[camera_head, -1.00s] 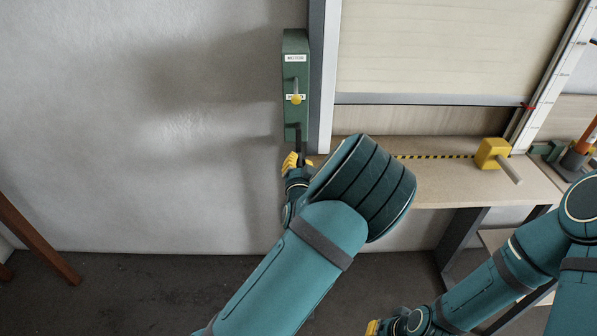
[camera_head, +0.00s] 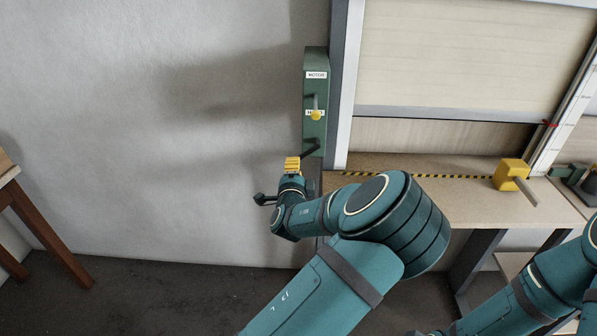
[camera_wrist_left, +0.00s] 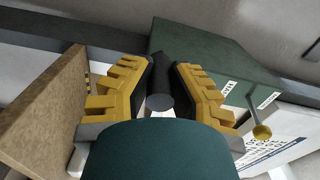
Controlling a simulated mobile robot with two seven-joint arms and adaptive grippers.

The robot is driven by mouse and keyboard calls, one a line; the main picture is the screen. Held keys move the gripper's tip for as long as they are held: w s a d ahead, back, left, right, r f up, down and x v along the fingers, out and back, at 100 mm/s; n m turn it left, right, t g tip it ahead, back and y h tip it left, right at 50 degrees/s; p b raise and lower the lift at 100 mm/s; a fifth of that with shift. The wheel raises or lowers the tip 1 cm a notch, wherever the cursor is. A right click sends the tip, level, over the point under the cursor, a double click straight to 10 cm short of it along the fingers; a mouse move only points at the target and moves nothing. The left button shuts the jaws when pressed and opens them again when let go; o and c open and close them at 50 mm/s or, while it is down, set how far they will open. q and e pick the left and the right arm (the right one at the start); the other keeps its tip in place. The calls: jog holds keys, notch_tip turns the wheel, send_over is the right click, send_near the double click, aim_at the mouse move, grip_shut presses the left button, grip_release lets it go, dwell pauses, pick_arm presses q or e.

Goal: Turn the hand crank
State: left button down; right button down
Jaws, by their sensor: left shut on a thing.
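The green drive box (camera_head: 315,62) is on the wall left of the shutter frame. Its dark crank arm (camera_head: 312,150) comes out near the lower end and slants down to the left. My left gripper (camera_head: 292,163) is at the crank's outer end. In the left wrist view its yellow-and-black fingers (camera_wrist_left: 162,88) are shut around the dark round crank handle (camera_wrist_left: 160,101). The box's selector lever has a yellow knob (camera_head: 316,115), which lies over the lower label; the upper label reads MOTOR. My right gripper is out of view; only its arm shows at lower right.
A wooden bench (camera_head: 430,208) with a striped edge stands right of the box, below the partly raised shutter (camera_head: 450,60). A yellow block with a grey rod (camera_head: 510,174) sits on it. A wooden table (camera_head: 50,235) is at far left. The wall between is clear.

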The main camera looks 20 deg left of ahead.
pick_arm(q)
jog(key=shift+a+r+m, duration=0.2)
jog(key=shift+r+m, duration=0.45)
jog(key=shift+m, duration=0.25)
jog(key=c, duration=0.8)
grip_release()
jog(key=shift+c, duration=0.2)
jog(key=shift+f, duration=0.1)
jog(key=shift+s, duration=0.1)
jog(key=shift+s+d, duration=0.1)
jog(key=shift+s, duration=0.15)
jog(key=v, duration=1.1)
jog(key=shift+s, duration=0.15)
